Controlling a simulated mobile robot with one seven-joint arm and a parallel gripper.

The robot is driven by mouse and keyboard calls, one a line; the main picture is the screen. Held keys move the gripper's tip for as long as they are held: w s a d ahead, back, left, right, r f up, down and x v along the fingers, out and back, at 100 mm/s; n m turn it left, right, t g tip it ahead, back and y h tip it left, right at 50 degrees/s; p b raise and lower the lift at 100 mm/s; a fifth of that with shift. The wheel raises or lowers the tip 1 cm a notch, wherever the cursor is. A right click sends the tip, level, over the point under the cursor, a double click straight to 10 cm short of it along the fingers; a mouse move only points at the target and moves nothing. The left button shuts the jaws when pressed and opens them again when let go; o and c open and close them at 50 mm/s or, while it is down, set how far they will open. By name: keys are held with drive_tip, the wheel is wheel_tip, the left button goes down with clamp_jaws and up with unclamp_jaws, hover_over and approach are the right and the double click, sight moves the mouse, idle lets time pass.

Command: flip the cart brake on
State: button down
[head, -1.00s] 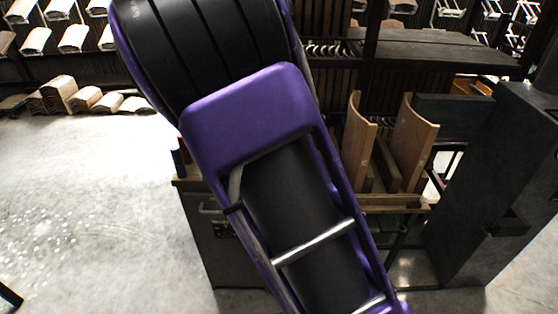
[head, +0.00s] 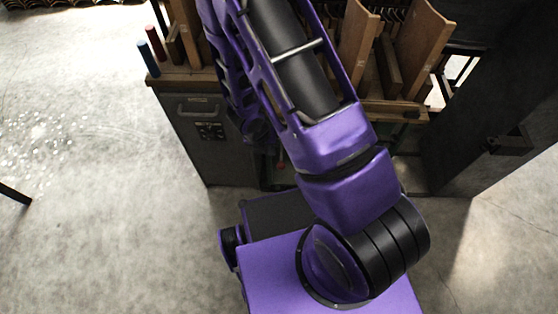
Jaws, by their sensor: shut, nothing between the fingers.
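The cart stands in front of me, with a wooden top (head: 180,78) and a grey metal cabinet (head: 190,135) with a handle and a dark latch plate. My purple arm rises from my base and covers the middle of the cart. The far part of my arm comes down behind the upper part, close to the cart's front. My gripper is hidden behind the arm. A small red spot (head: 281,166) shows low on the cart beside my arm; I cannot tell if it belongs to the brake. The brake's position cannot be made out.
A blue cylinder (head: 149,57) and a red cylinder (head: 156,42) stand on the cart's left end. Curved wooden panels (head: 418,45) stand upright on its right. A big dark post (head: 500,110) stands close on the right.

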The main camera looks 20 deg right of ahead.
sight(280, 164)
drive_tip(key=b+x, duration=0.3)
drive_tip(key=x, duration=0.8)
drive_tip(key=shift+w+d+f+b, duration=0.1)
drive_tip(key=shift+f+b, duration=0.1)
drive_tip(key=shift+b, duration=0.2)
